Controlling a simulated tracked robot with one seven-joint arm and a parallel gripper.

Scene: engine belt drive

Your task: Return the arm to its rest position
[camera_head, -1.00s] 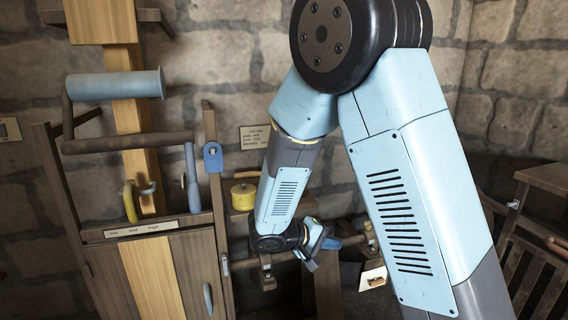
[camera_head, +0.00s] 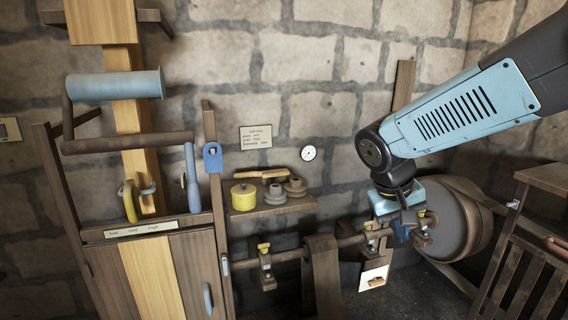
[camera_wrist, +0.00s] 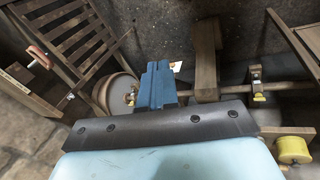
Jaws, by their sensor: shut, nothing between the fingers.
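My arm reaches in from the right edge of the head view, bends down at a dark joint, and ends in my gripper (camera_head: 404,230). The gripper hangs in front of the shaft's right end and the large round drum (camera_head: 452,225). In the wrist view my blue gripper fingers (camera_wrist: 157,84) are together with nothing between them. The drum (camera_wrist: 118,92) shows to their left there. The wooden shaft (camera_head: 290,256) runs behind the gripper, and I cannot tell how far apart they are.
A shelf (camera_head: 275,209) with a yellow tin (camera_head: 244,197) and grey pulleys (camera_head: 295,187) is on the stone wall. A wooden cabinet (camera_head: 195,265) with a crank handle (camera_head: 115,84) stands left. A slatted wooden frame (camera_head: 520,262) stands right.

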